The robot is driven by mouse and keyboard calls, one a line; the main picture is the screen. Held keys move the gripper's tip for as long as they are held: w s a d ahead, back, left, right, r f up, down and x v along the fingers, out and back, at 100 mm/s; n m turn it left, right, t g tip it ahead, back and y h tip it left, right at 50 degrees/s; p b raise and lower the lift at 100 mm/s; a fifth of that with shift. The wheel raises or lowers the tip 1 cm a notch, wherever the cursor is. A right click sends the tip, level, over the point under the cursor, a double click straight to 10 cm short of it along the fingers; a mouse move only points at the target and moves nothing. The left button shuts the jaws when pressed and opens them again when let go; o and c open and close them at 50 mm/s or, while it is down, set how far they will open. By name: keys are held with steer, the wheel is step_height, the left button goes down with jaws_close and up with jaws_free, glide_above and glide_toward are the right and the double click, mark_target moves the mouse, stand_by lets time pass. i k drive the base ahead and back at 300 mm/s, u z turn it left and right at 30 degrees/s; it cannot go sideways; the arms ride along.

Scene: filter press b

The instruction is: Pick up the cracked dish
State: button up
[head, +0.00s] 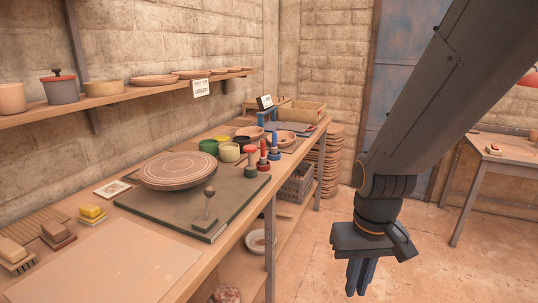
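Two shallow terracotta dishes lie toward the far end of the workbench: one dish (250,132) by the wall and one dish (284,137) to its right. A pale dish (259,240) lies on the shelf under the bench. No crack is clear on any of them at this size, so I cannot tell which is the cracked dish. My gripper (359,290) hangs pointing down over the floor, right of the bench and apart from all dishes. Its two dark fingers overlap in this view, and I see nothing held between them.
The workbench (110,262) holds a round turntable (178,170) on a dark board, several small pots, red-topped tools and sponges. A wall shelf (120,97) carries pots and shallow dishes.

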mark_target(256, 133)
steer(key=z, duration=0.85)
steer(key=i, duration=3)
steer(key=u, duration=1.2)
steer(key=i, duration=0.8)
steer(key=u, duration=0.75)
